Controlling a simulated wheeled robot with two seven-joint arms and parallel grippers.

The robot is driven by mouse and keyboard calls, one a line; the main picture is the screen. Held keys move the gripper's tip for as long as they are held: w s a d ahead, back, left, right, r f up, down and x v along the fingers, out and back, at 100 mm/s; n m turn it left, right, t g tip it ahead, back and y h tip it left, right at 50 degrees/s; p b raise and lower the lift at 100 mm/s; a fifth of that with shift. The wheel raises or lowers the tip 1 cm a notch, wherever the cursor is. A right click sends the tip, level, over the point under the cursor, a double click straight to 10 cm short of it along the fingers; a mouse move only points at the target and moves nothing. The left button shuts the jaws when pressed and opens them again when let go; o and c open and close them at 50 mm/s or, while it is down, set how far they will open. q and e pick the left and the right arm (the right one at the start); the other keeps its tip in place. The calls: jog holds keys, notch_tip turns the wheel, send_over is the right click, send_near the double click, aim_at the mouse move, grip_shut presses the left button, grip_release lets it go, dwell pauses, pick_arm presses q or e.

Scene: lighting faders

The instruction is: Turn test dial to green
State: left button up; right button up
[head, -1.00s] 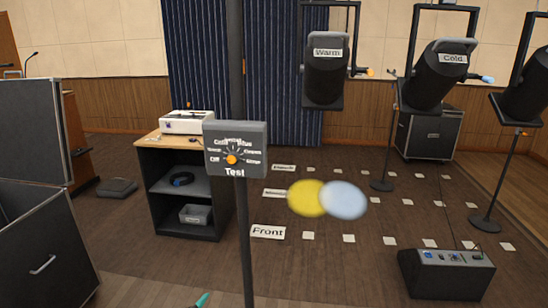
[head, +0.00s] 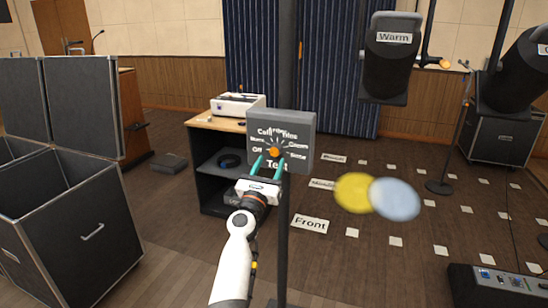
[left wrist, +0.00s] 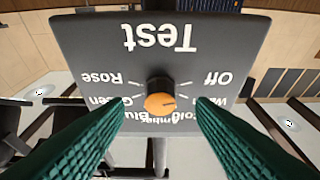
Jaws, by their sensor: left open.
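The test dial panel (head: 298,135) is a grey box on a dark upright pole, with labels around an orange-capped dial (head: 273,152). My left gripper (head: 268,164) is open just in front of the panel, its green fingers pointing at the dial. In the left wrist view the panel (left wrist: 85,35) appears upside down, with "Test", "Off" and "Rose" readable and other labels partly covered. The dial (left wrist: 160,101) sits between the two open fingertips (left wrist: 160,103), with a gap visible on each side. The small mark on its cap points toward the "Off" side. My right gripper is not in view.
A black shelf cart (head: 205,185) with a white device (head: 238,104) stands behind the panel. An open black case (head: 75,225) is at left. A black lamp marked "Warm" (head: 390,65) hangs at upper right. Yellow (head: 353,192) and pale blue (head: 396,198) light spots show right of the pole.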

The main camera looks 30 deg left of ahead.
aim_at(274, 154)
pick_arm(q)
jog(key=shift+x, duration=1.7)
jog(key=c, duration=1)
jog(key=shift+m+b, duration=0.3)
jog(key=shift+m, duration=0.1)
